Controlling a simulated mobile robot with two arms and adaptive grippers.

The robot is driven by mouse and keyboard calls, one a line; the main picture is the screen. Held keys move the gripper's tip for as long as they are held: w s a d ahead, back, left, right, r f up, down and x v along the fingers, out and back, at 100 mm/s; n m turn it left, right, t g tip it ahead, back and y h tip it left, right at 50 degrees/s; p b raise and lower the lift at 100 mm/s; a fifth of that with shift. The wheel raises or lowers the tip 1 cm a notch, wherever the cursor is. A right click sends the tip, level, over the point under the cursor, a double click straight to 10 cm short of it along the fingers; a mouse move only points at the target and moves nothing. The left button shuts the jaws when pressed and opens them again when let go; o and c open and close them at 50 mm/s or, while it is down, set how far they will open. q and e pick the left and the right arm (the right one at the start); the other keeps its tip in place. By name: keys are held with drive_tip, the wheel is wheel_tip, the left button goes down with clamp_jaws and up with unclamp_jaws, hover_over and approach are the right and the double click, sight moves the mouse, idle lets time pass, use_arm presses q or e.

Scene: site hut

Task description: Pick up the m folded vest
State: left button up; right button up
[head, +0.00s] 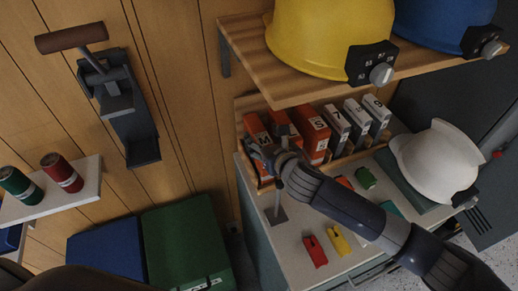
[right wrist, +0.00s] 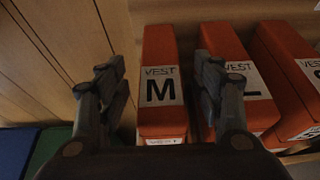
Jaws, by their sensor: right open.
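The M folded vest (right wrist: 162,65) is an orange, box-shaped pack with a white label reading VEST and a large M. It stands upright at the left end of a row of vests in a wooden rack, and its upper part also shows in the head view (head: 256,127). My right gripper (right wrist: 158,78) is open, with one finger on each side of the M vest in the wrist picture; I cannot tell whether they touch it. In the head view the right gripper (head: 262,153) covers the vest's lower part. My left gripper is not in view.
The L vest (right wrist: 242,75) stands close on the right, behind the right finger, with another orange vest (head: 313,128) beyond. White packs (head: 357,115) follow. A wooden shelf (head: 300,88) with a yellow helmet (head: 310,35) overhangs the rack. A white helmet (head: 435,160) sits right.

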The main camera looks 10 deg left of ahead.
drive_tip(key=shift+p+x, duration=0.5)
drive_tip(key=shift+x, duration=1.6)
drive_tip(key=shift+r, duration=0.1)
clamp_jaws()
